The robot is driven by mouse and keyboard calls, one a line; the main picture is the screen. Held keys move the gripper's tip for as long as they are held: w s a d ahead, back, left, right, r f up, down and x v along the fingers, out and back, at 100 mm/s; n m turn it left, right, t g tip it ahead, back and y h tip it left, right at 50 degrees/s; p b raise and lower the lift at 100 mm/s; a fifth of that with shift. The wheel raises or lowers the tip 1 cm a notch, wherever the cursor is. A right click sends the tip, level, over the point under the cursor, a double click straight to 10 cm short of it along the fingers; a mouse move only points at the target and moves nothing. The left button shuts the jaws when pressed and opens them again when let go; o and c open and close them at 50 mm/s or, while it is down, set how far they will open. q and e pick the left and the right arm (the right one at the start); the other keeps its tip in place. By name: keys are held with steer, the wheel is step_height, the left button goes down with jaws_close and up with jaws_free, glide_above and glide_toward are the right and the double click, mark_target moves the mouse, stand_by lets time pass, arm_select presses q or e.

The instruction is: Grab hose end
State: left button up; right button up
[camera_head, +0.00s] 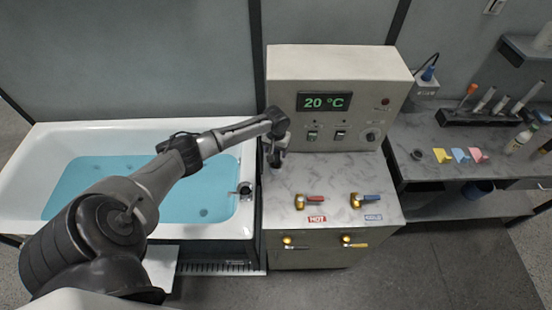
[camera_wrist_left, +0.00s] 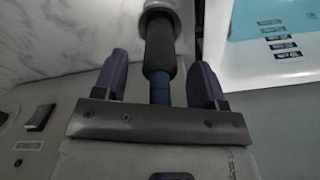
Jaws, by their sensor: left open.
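In the left wrist view, the hose end (camera_wrist_left: 160,48) is a dark, cylindrical piece with a blue section near my gripper and a pale collar at its far end. It lies between the two purple-grey fingers of my left gripper (camera_wrist_left: 159,70). The fingers are open, with a visible gap on each side of it. In the head view, my left gripper (camera_head: 275,157) is low at the left edge of the marble counter, close to the control box. The hose end is too small and covered to make out there. My right gripper is not in view.
The bathtub (camera_head: 95,128) with blue water is on the left, under my left arm. The control box (camera_head: 340,65) reads 20 °C. Hot (camera_head: 310,201) and cold (camera_head: 365,200) valves stand on the marble counter (camera_head: 335,172). A side bench (camera_head: 420,140) holds small items.

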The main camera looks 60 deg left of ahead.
arm_select(q)
steer(key=shift+f, duration=1.2)
steer(key=c, duration=1)
steer(key=shift+c, duration=0.3)
steer(key=shift+r, duration=0.1)
